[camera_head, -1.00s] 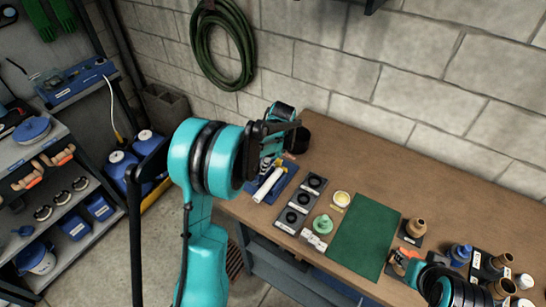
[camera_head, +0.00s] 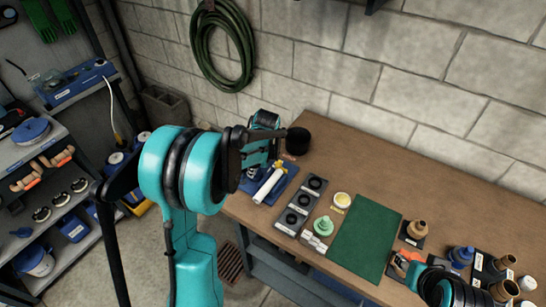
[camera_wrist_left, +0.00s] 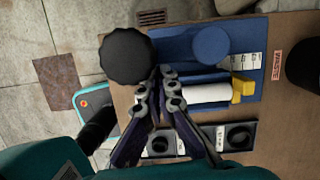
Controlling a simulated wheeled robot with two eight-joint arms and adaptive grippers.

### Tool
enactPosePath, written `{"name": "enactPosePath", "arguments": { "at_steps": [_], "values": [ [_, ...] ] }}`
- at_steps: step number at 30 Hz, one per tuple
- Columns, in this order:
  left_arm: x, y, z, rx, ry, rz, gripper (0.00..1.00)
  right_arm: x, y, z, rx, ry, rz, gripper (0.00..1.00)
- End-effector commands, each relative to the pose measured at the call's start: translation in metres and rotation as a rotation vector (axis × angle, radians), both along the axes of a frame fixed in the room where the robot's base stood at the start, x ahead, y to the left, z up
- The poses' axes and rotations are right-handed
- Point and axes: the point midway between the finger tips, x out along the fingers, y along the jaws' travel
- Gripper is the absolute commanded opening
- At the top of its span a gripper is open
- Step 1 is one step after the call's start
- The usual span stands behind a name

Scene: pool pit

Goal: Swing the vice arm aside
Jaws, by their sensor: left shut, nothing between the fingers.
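The vice appears to be the blue fixture (camera_wrist_left: 180,46) with a round blue disc (camera_wrist_left: 210,45), at the left end of the bench. Its blue base (camera_head: 283,187) partly shows in the head view. A scalloped black knob (camera_wrist_left: 126,56) stands at its left edge in the wrist view. A white cylinder (camera_wrist_left: 207,94) with a yellow end (camera_wrist_left: 242,88) lies on the base. My left gripper (camera_wrist_left: 161,74) is shut and empty, its tips between knob and disc. I cannot tell whether they touch the knob. My right gripper is barely in view at the lower right; its fingers are unclear.
A black cup (camera_head: 298,141) stands behind the vice. A grey tray (camera_head: 301,205) with black rings, a green mat (camera_head: 366,238) and several jars lie further right. A shelf (camera_head: 50,190) stands at the left. The bench's back strip is mostly clear.

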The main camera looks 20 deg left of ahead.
Motion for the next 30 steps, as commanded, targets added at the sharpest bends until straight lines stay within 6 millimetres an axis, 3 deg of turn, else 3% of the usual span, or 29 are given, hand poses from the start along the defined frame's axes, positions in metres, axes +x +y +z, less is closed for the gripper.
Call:
{"name": "enactPosePath", "arguments": {
  "at_steps": [15, 23, 30],
  "values": [
    [0.0, -0.002, 0.0, 0.0, 0.0, 0.0, 0.0, 0.0, 0.0, 0.0, 0.0, 0.0, 0.0, 0.4],
    [0.003, -0.035, -0.001, 0.0, 0.001, 0.0, 0.0, 0.0, 0.0, -0.004, 0.0, 0.0, 0.0, 0.4],
    [0.001, -0.047, 0.058, 0.0, 0.0, 0.004, 0.0, 0.0, 0.0, 0.015, 0.0, 0.0, 0.0, 0.4]
  ]
}}
